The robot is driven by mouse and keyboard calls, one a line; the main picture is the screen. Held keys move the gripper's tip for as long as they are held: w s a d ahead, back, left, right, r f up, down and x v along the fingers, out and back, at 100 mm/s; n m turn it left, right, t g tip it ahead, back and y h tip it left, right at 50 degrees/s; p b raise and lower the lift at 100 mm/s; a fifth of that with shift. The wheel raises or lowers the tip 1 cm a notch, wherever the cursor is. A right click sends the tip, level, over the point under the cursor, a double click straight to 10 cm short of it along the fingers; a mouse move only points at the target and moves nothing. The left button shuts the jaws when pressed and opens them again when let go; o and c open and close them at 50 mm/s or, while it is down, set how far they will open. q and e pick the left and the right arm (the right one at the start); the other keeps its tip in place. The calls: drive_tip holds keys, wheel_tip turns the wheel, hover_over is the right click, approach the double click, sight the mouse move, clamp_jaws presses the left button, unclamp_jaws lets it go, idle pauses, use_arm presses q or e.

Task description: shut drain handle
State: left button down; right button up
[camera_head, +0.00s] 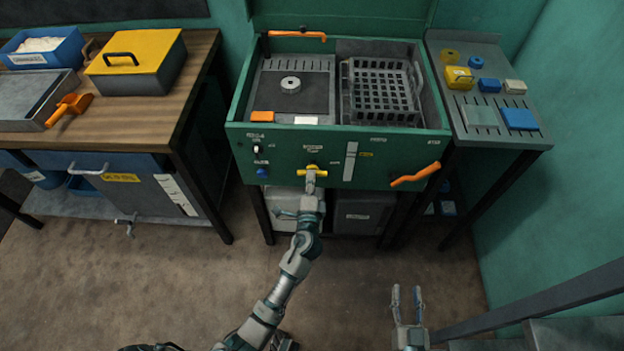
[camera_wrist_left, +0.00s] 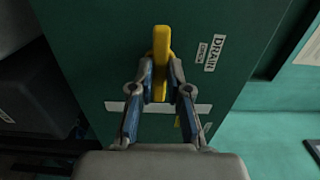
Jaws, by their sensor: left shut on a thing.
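The yellow drain handle (camera_head: 312,170) is on the front panel of the green wash station (camera_head: 385,172). In the left wrist view the handle (camera_wrist_left: 161,52) stands up between my fingers, next to a white label reading DRAIN (camera_wrist_left: 214,52). My right gripper (camera_head: 406,300) is open and empty, low over the floor at the right, away from the station.
An orange handle (camera_head: 415,174) juts from the panel's right side, and a blue knob (camera_head: 262,172) sits at its left. A wooden bench (camera_head: 130,112) stands left, a side table (camera_head: 500,130) right. Grey stairs (camera_head: 575,333) are at lower right. Floor between is clear.

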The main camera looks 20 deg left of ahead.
use_arm(q)
drive_tip(key=shift+f, duration=0.2)
drive_tip(key=c, duration=1.1)
unclamp_jaws()
drive_tip(key=v, duration=1.2)
